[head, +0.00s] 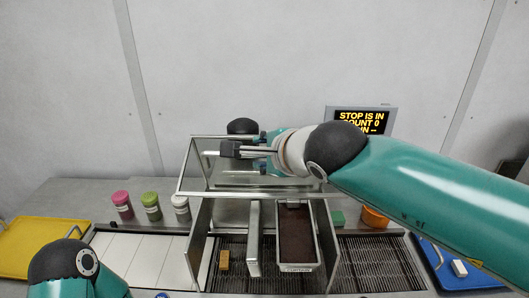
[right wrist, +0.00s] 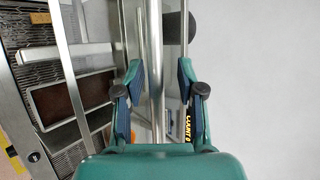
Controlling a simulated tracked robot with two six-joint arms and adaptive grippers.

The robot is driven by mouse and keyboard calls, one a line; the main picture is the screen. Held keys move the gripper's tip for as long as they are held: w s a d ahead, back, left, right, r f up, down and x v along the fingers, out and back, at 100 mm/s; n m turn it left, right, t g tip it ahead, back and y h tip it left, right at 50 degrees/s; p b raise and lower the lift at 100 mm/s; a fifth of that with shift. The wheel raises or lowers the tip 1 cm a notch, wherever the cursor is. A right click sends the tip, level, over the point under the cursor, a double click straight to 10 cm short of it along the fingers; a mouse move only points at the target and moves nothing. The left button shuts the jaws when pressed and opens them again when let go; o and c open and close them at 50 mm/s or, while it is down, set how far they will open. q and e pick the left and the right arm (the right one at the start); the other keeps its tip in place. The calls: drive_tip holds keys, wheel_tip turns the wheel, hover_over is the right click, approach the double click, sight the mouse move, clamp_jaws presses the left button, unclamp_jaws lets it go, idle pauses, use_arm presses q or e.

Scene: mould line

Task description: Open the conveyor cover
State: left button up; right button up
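The conveyor cover (head: 222,175) is a clear panel in a metal frame, raised above the conveyor with the belt area in front showing uncovered. I cannot tell its exact angle. My right gripper (head: 262,152) is at the cover, reaching in from the right. In the right wrist view, its two fingers (right wrist: 160,92) stand apart on either side of a shiny metal bar (right wrist: 155,40), with gaps visible on both sides. The bar runs lengthwise between them. The arm hides part of the cover's right side. My left gripper is out of view; only my left arm shows at the lower left.
A metal mould with dark filling (head: 297,238) and a tan block (head: 224,260) sit on the slatted conveyor (head: 375,272) between upright side walls. Several coloured jars (head: 151,205) stand at left. A yellow tray (head: 40,245), blue tray (head: 435,262) and display sign (head: 362,121) surround it.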

drive_tip(key=v, duration=1.2)
